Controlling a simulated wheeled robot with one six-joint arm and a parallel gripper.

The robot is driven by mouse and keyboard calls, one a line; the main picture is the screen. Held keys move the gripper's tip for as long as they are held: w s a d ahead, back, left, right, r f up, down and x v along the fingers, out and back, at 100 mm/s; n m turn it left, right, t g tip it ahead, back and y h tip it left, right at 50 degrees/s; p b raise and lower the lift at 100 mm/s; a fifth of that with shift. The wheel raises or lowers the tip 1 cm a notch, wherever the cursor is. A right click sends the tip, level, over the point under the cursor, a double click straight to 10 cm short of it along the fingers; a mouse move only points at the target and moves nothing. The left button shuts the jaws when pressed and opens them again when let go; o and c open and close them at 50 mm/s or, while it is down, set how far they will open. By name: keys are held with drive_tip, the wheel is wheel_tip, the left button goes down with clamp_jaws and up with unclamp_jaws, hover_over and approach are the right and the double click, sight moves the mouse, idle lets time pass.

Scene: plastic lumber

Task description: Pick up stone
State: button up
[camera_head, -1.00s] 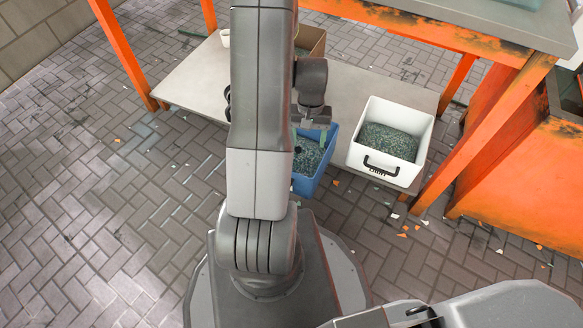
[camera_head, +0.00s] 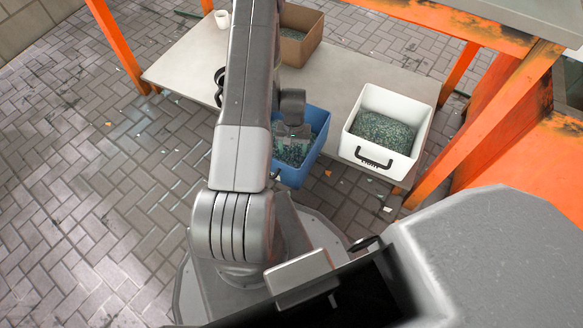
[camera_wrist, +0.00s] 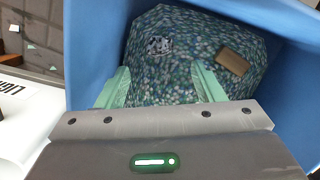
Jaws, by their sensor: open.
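My gripper (camera_wrist: 162,78) is open, its two pale green fingers reaching into the blue bin (camera_wrist: 95,60), above a bed of blue-green pellets. A small black-and-white speckled lump (camera_wrist: 158,45), which looks like the stone, lies on the pellets just beyond the fingertips, between their lines. A brown block (camera_wrist: 233,62) lies to its right, beyond the right finger. Nothing is between the fingers. In the head view my gripper (camera_head: 293,143) is over the blue bin (camera_head: 317,122); the stone cannot be made out there.
A white bin (camera_head: 358,152) with pellets stands right of the blue bin on a grey low shelf (camera_head: 185,72). A brown box (camera_head: 300,45) and a white cup (camera_head: 222,19) stand farther back. Orange table legs (camera_head: 115,40) flank the shelf. The blue bin's walls surround my fingers.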

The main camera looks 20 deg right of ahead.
sight(292, 165)
drive_tip(key=f, duration=0.2)
drive_tip(key=f+b, duration=0.1)
drive_tip(key=f, duration=0.2)
drive_tip(key=s+f+b, duration=0.1)
drive_tip(key=f, duration=0.2)
drive_tip(key=shift+a+f, duration=0.15)
drive_tip(key=shift+a, duration=0.15)
drive_tip(key=c, duration=1.1)
